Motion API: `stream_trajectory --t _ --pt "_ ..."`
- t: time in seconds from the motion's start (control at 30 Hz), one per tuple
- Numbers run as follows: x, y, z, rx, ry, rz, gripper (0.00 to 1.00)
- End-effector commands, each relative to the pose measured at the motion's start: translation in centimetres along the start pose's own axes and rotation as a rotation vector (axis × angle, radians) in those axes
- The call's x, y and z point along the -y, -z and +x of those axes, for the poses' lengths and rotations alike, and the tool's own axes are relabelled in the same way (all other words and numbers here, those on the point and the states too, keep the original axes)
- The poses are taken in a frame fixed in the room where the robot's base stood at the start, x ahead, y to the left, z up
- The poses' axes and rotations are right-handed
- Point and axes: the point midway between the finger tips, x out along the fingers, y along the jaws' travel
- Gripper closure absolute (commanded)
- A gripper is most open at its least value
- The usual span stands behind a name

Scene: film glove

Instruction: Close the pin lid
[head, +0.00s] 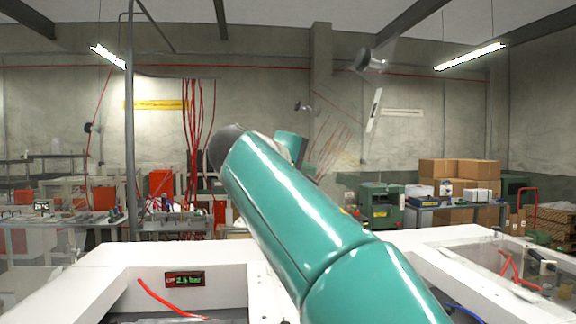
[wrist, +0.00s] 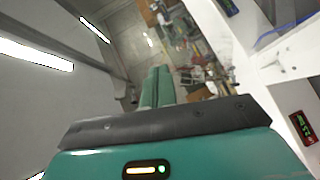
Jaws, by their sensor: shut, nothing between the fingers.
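No pin lid can be made out in either view. My gripper (wrist: 157,70) shows in the wrist view as two slim teal fingers side by side, shut, with nothing held. They point toward the cluttered far part of the hall, away from the white frame. In the head view my teal arm rises across the middle and hides what lies behind it; my gripper cannot be made out clearly there.
A white frame (head: 110,256) with recessed openings spans the front. It carries a small pressure display (head: 184,279), also seen in the wrist view (wrist: 303,128). A red hose (head: 165,300) lies at left; loose parts (head: 540,266) sit at right. Cardboard boxes (head: 455,172) stand far back.

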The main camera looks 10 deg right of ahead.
Motion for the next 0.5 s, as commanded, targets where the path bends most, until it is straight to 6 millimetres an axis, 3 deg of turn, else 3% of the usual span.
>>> stream_trajectory --t 0.2,0.5 --pt "0.0 -1.2 1.4 0.0 0.0 0.0 1.0" --pt "0.0 -1.2 1.5 -0.001 0.0 0.0 1.0"
